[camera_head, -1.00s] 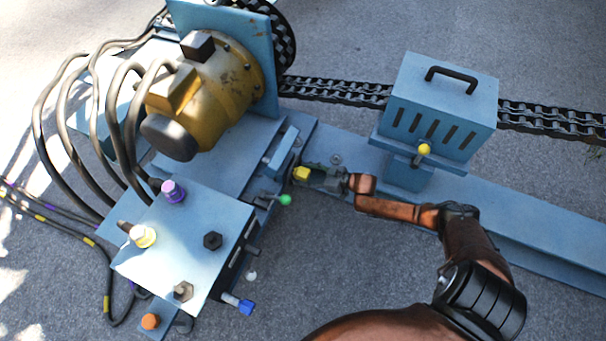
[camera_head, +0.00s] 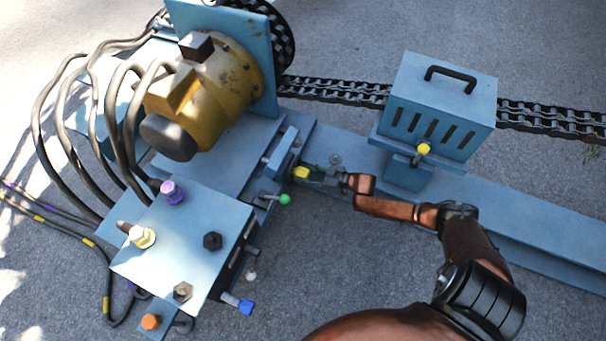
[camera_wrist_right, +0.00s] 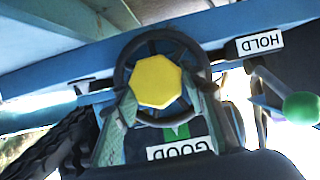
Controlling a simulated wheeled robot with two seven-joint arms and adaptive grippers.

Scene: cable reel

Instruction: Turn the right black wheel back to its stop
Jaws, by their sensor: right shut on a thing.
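The black wheel (camera_wrist_right: 121,68) fills the middle of the right wrist view, with a yellow eight-sided hub (camera_wrist_right: 158,82) at its centre. In the head view the yellow hub (camera_head: 301,173) shows at the end of my right arm, beside the blue frame; the wheel's rim is too small to make out there. My right gripper (camera_wrist_right: 166,98) is shut on the wheel, one finger on each side of the hub. It also shows in the head view (camera_head: 318,175). A "GOOD" label (camera_wrist_right: 180,149) with a green mark lies below the hub, partly hidden. My left gripper is not in view.
A lever with a green knob (camera_head: 285,199) is close beside the wheel, also in the wrist view (camera_wrist_right: 301,107), under a "HOLD" label (camera_wrist_right: 260,44). A blue box with bolts (camera_head: 185,240) stands front left. A slotted blue housing (camera_head: 440,100) stands behind my arm.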

